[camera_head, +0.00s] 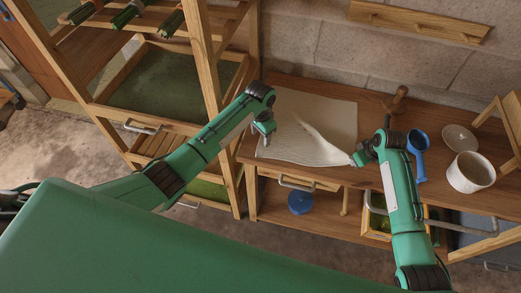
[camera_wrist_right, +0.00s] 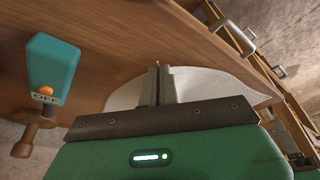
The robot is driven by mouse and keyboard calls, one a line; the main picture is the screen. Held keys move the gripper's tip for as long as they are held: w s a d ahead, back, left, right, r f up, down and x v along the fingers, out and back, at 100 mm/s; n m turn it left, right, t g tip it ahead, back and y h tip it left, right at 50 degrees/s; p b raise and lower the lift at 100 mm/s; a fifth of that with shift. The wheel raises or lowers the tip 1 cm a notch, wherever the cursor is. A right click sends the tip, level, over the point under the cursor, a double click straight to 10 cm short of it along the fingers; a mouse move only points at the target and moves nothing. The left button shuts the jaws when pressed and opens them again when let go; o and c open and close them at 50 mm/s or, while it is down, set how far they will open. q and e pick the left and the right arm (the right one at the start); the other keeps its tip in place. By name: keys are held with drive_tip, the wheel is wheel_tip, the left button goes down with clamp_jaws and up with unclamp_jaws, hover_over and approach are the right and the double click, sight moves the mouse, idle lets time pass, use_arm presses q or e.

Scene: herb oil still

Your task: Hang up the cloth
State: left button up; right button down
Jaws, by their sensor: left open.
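A white cloth (camera_head: 318,115) lies spread on the wooden worktop, with a raised crease running toward its front right corner. My right gripper (camera_head: 356,158) is at that corner. In the right wrist view, its fingers (camera_wrist_right: 160,86) are close together at the cloth (camera_wrist_right: 205,84), and they appear shut on it. My left gripper (camera_head: 266,137) is open and empty at the cloth's left side; I cannot tell whether it touches the cloth. A wooden rail with pegs (camera_head: 420,20) is on the block wall behind the worktop.
A teal box with an orange button (camera_wrist_right: 52,72) shows in the wrist view. A wooden rack (camera_head: 205,70) stands left.

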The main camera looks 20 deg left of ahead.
sight(260, 151)
use_arm(q)
drive_tip(key=shift+f, duration=3.6)
drive_tip(key=shift+s, duration=0.1)
clamp_jaws()
drive_tip(key=shift+r, duration=2.5)
